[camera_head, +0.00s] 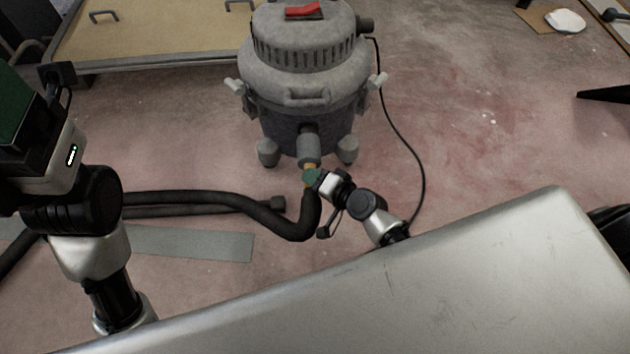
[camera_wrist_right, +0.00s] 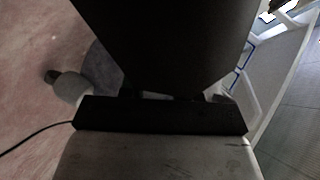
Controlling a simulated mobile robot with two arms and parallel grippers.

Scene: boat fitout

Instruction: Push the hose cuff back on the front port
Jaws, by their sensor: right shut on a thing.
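The grey canister vacuum (camera_head: 305,75) stands on the floor at the top middle of the head view. Its grey front port (camera_head: 309,148) points toward me. An ochre band (camera_head: 310,169), which looks like the hose cuff, sits at the port's near end; I cannot tell whether it is seated. The black hose (camera_head: 298,232) bends down from there and runs left. My right gripper (camera_head: 312,179) is shut at the cuff and partly hides it. In the right wrist view a large dark shape hides the grip. My left gripper (camera_head: 24,120) is at the left edge, its fingers not clear.
A tan-topped low platform (camera_head: 150,40) is at the upper left. A black cord (camera_head: 405,130) curves over the floor right of the vacuum. A grey strip (camera_head: 195,245) lies under the hose. A tan board with a white item (camera_head: 565,21) is at the upper right.

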